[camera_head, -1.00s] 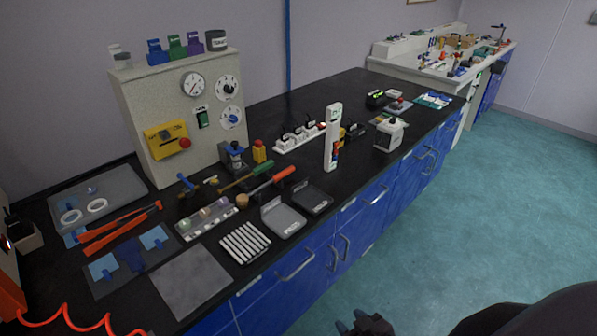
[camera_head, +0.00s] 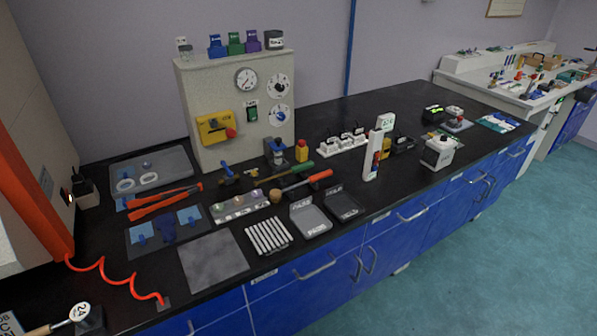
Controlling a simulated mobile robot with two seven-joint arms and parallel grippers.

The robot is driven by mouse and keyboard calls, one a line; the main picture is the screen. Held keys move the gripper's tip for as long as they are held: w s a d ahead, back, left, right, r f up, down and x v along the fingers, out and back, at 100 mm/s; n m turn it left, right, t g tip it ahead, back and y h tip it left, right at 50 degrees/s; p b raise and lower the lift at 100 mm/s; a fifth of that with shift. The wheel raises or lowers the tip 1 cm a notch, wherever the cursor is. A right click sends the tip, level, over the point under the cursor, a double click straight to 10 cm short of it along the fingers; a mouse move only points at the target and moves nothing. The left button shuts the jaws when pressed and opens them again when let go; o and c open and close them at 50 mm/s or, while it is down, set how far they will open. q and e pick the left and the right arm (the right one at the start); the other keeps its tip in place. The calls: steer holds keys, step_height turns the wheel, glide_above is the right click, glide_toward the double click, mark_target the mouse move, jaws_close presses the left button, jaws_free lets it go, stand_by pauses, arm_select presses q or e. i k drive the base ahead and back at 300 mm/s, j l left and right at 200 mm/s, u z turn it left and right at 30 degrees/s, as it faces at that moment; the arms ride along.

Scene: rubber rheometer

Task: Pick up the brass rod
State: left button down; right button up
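A thin brass-coloured rod (camera_head: 272,179) lies on the black bench top in front of the grey test machine. Its far right end meets a green handle (camera_head: 300,167); at this size I cannot tell whether they are one piece. A tool with a red-orange handle (camera_head: 319,176) lies just in front of it, roughly parallel, with a round wooden knob (camera_head: 276,195) near its left end. Neither of my grippers is in view.
The grey machine (camera_head: 212,90) stands behind. A clear tray (camera_head: 239,206), white sticks (camera_head: 268,235) and dark trays (camera_head: 310,218) lie in front. Orange tongs (camera_head: 165,199) lie left. A white upright device (camera_head: 375,150) stands right. A bare grey mat (camera_head: 213,258) lies near the front edge.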

mark_target(298, 168)
steer(key=l+u, duration=0.15)
steer(key=u, duration=0.25)
steer(key=i+l+u, duration=0.1)
steer(key=u, duration=0.35)
steer(key=l+u, duration=0.15)
steer(key=u, duration=0.25)
steer(key=l+u, duration=0.3)
steer(key=k+l+u, duration=0.3)
steer(key=l, duration=0.2)
steer(key=k+l+u, duration=0.1)
steer(key=l, duration=0.3)
steer(key=k+l+u, duration=0.1)
steer(key=l, duration=0.35)
